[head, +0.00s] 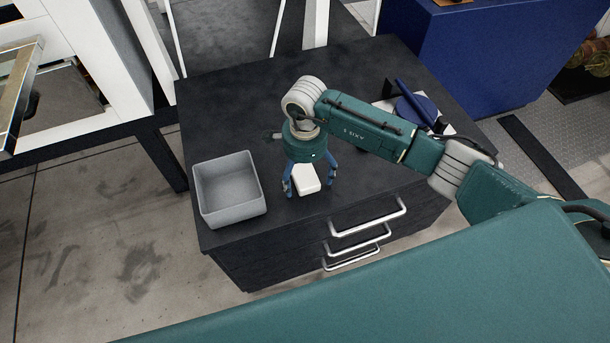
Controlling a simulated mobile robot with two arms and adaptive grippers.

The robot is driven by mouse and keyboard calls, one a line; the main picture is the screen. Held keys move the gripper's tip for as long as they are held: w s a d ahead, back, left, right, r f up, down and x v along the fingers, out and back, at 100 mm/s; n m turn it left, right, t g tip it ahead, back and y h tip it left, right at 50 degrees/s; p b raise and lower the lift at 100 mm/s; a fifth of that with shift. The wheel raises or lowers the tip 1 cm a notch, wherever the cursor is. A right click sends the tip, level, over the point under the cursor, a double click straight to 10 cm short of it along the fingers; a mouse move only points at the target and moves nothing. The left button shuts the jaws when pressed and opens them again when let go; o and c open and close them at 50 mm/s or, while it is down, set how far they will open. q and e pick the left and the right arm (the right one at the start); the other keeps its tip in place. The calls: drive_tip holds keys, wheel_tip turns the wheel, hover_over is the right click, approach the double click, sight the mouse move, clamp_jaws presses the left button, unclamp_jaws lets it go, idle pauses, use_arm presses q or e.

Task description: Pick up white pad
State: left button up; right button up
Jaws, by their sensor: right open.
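The white pad (306,180) lies on the dark cabinet top (226,104), near its front edge. It is a small white block with rounded edges. My right gripper (310,191) points down over it, with blue fingers spread apart, one to the left and one to the right of the pad. Its palm hides the pad's far end. I cannot tell whether the fingertips touch the pad. My left gripper is not in the view.
A grey open bin (229,207) stands just left of the pad and looks empty. Behind my right arm lie a blue round object (417,107) and a white sheet. Silver drawer handles (367,218) stick out at the front. The back left of the top is clear.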

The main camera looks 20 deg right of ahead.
sight(305, 175)
drive_tip(key=c, duration=1.3)
drive_tip(key=shift+r, duration=0.15)
wheel_tip(305, 175, up, 20)
drive_tip(key=b, duration=0.2)
drive_tip(key=shift+b, duration=0.3)
